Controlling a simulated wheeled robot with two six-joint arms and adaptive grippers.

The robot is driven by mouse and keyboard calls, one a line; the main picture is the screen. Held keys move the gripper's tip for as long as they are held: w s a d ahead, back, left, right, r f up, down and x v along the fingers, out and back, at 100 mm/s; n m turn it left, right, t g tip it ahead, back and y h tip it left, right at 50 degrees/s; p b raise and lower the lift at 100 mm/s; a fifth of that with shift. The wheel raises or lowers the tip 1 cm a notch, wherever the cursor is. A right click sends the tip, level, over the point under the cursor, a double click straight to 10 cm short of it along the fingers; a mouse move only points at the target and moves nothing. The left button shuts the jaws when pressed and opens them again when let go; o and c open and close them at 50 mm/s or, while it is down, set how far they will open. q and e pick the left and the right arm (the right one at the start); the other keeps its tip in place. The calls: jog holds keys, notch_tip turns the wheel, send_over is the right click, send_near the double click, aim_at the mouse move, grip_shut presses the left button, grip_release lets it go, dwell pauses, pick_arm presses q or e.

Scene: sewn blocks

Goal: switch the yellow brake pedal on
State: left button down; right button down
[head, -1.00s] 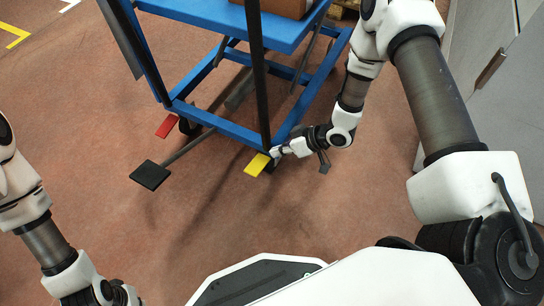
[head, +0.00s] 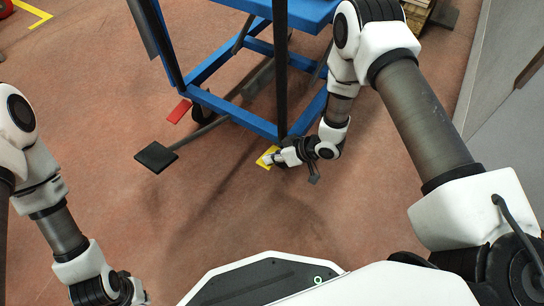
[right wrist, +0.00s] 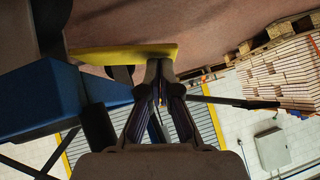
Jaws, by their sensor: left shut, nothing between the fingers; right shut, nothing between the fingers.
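The yellow brake pedal (head: 266,154) is a small flat plate low at the near corner post of a blue cart. My right gripper (head: 268,160) is shut and empty, at the pedal, and hides part of it in the head view. In the right wrist view the yellow pedal (right wrist: 115,54) lies across the top, and the shut fingertips (right wrist: 159,66) overlap its right end. I cannot tell whether they touch it. My left gripper (head: 138,296) is at the bottom left, partly cut off by the frame edge, shut and far from the pedal.
The blue cart frame (head: 238,116) stands just behind the pedal. A red pedal (head: 179,111) and a black pedal (head: 156,157) on a bar are to the left. A grey cabinet (head: 510,110) is at the right. The reddish floor in front is open.

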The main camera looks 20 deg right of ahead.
aim_at(269, 167)
jog(key=shift+s+a+f+n+t+h+p, duration=0.35)
jog(key=shift+h+p, duration=0.25)
jog(key=shift+p, duration=0.35)
jog(key=shift+s+a+f+n+t+p, duration=0.15)
jog(key=shift+f+n+t+p, duration=0.1)
jog(key=shift+f+p, duration=0.15)
jog(key=shift+s+a+f+n+t+h+p, duration=0.1)
jog(key=shift+f+n+t+h+p, duration=0.3)
jog(key=shift+f+h, duration=0.35)
jog(key=shift+f, duration=0.45)
jog(key=r+p, duration=0.4)
jog(key=r, duration=0.1)
jog(key=shift+s+a+r+p, duration=0.2)
jog(key=shift+s+r+p, duration=0.05)
jog(key=shift+p, duration=0.1)
jog(key=p+v, duration=0.3)
jog(key=v, duration=0.5)
jog(key=shift+s+d, duration=0.15)
jog(key=shift+s, duration=0.45)
jog(key=shift+w, duration=0.1)
